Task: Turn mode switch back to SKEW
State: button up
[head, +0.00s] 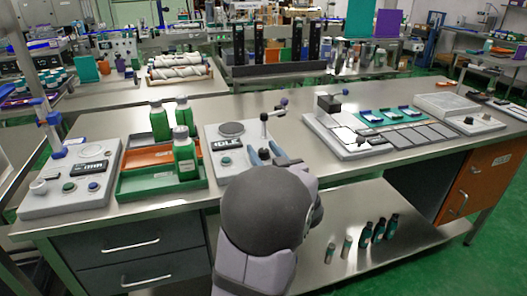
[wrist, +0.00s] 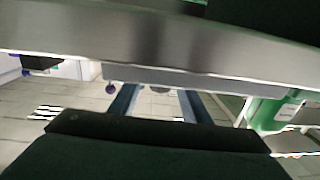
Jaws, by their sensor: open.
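My gripper (head: 267,154) is in the middle of the head view, at the front part of a pale control unit (head: 213,137). Its two blue fingers are apart with nothing visible between them. The wrist view also shows the spread fingers (wrist: 158,100). The control unit has a round plate on top and a small dark display (head: 226,144). My arm hides its front right part. I cannot make out a mode switch or a SKEW label. Another pale unit (head: 90,157) at the left carries a display, a green knob (head: 69,187) and a blue knob (head: 94,186).
Green bottles (head: 184,152) stand by green and orange trays left of my gripper. A post with a dark ball (head: 284,101) rises just behind it. A flat unit with teal panels (head: 392,117) lies to the right. Small bottles (head: 365,233) stand on the lower shelf.

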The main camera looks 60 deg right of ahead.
jog(key=shift+c, duration=0.3)
jog(key=c, duration=1)
jog(key=shift+n+t+y+p, duration=0.3)
jog(key=shift+y+p, duration=0.1)
jog(key=shift+p, duration=0.15)
jog(key=shift+d+r+n+t+y+p, duration=0.1)
jog(key=shift+n+t+y+p, duration=0.35)
jog(key=shift+y+p, duration=0.2)
jog(key=n+t+y+p, duration=0.1)
jog(key=n+y+p, duration=0.1)
jog(key=y, duration=0.1)
jog(key=shift+n+t+p, duration=0.25)
jog(key=shift+t+p, duration=0.05)
jog(key=shift+t, duration=0.05)
jog(key=shift+n+t+y+p, duration=0.6)
jog(key=shift+n+y+p, duration=0.9)
jog(key=shift+y, duration=1.35)
jog(key=shift+n+b, duration=0.3)
jog(key=shift+n, duration=0.1)
